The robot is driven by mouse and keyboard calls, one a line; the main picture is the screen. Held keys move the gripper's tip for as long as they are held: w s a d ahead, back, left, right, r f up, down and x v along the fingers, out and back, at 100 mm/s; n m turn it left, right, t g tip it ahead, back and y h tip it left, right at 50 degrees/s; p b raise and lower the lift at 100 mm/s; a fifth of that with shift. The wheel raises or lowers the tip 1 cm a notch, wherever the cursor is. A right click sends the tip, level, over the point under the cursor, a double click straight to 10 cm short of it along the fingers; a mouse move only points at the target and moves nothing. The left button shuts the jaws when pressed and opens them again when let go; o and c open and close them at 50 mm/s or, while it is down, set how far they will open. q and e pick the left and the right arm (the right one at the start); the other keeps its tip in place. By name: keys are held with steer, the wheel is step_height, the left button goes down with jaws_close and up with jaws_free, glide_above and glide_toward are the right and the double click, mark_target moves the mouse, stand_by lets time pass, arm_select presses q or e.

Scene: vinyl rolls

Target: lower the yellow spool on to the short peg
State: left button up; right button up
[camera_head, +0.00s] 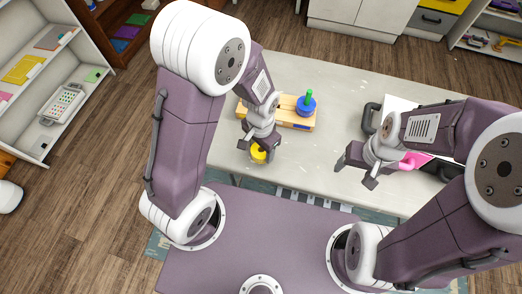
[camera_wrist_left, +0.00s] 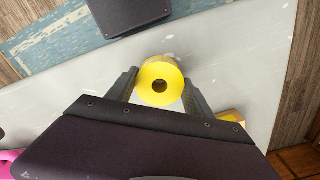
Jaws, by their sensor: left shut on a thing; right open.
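The yellow spool (camera_head: 258,152) is a short roll with a round hole through its middle. In the left wrist view the yellow spool (camera_wrist_left: 160,82) sits between the two fingers of my left gripper (camera_wrist_left: 160,90). My left gripper (camera_head: 258,147) is shut on it near the table's front edge, in front of the wooden base (camera_head: 296,122). A blue spool (camera_head: 305,107) sits around a green peg (camera_head: 309,95) on the right part of that base. The left part of the base is hidden by my left arm, and I cannot make out the short peg. My right gripper (camera_head: 362,172) is open and empty.
The pale table (camera_head: 338,98) has free room between the wooden base and the right arm. A dark-handled object (camera_head: 370,117) and a pink item (camera_head: 413,160) lie by my right arm. The base's edge also shows in the left wrist view (camera_wrist_left: 232,117).

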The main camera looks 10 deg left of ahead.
arm_select(q)
step_height(320, 180, up, 2)
steer(key=shift+r, duration=0.25)
steer(key=w+d+r+p, duration=0.2)
steer(key=w+d+r, duration=0.4)
steer(key=d, duration=0.3)
steer(key=shift+w+r, duration=0.15)
steer(key=shift+w, duration=0.7)
steer(key=o, duration=0.7)
steer(key=shift+a, duration=0.1)
jaws_close()
